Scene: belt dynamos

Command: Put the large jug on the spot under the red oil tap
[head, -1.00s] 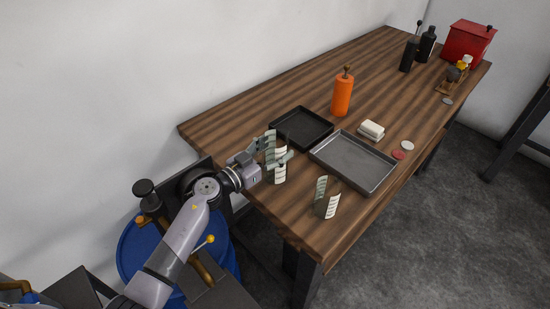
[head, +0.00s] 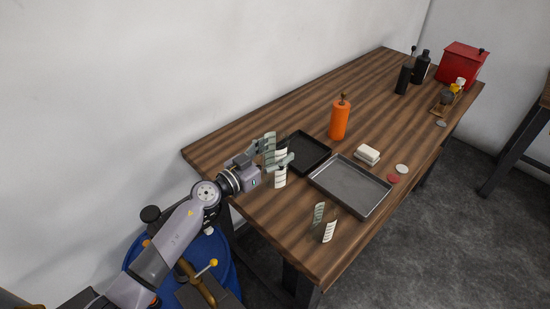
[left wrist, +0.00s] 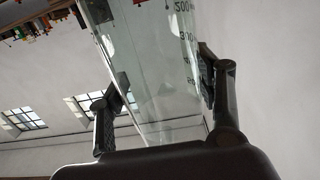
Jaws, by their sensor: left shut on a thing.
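A clear measuring jug with pale scale marks (head: 280,177) is in my left gripper (head: 270,160), at the near left end of the table. The left wrist view shows its clear wall (left wrist: 155,75) with dark graduations, between my two fingers. A second clear jug with similar marks (head: 328,232) stands near the table's front edge, apart from the gripper. A red tank (head: 462,66) stands at the far end; a brass-coloured fitting with a yellow part (head: 447,98) is in front of it. A grey round spot (head: 440,123) lies below that fitting. My right gripper is not visible.
The wooden table (head: 290,100) also holds a black tray (head: 322,160), grey tray (head: 350,187), orange bottle (head: 339,120), white block (head: 367,153), dark bottles (head: 421,67), red disc (head: 393,178) and pale disc (head: 402,168). A blue barrel (head: 220,262) stands below left.

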